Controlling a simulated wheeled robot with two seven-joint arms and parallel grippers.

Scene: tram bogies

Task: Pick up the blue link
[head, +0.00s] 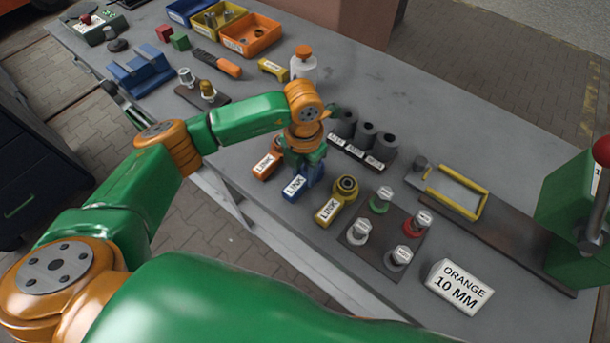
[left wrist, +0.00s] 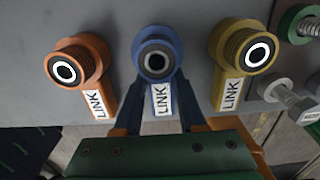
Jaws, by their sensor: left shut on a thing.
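The blue link (head: 297,188) lies on the grey bench near its front edge, between the orange link (head: 267,164) and the yellow link (head: 337,203). In the left wrist view the blue link (left wrist: 157,62) is in the middle, with its ring away from me and its LINK label toward me. My left gripper (head: 309,172) is over it, and its fingers (left wrist: 157,92) are shut on the sides of the blue link. The orange link (left wrist: 80,66) and yellow link (left wrist: 243,58) stand apart on either side. My right gripper is not in view.
Three dark cylinders (head: 364,134) with labels stand behind the links. A dark plate (head: 380,248) with several labelled pegs lies to the right, near a sign (head: 459,286) reading ORANGE 10 MM. A white bottle (head: 303,66) and bins stand farther back.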

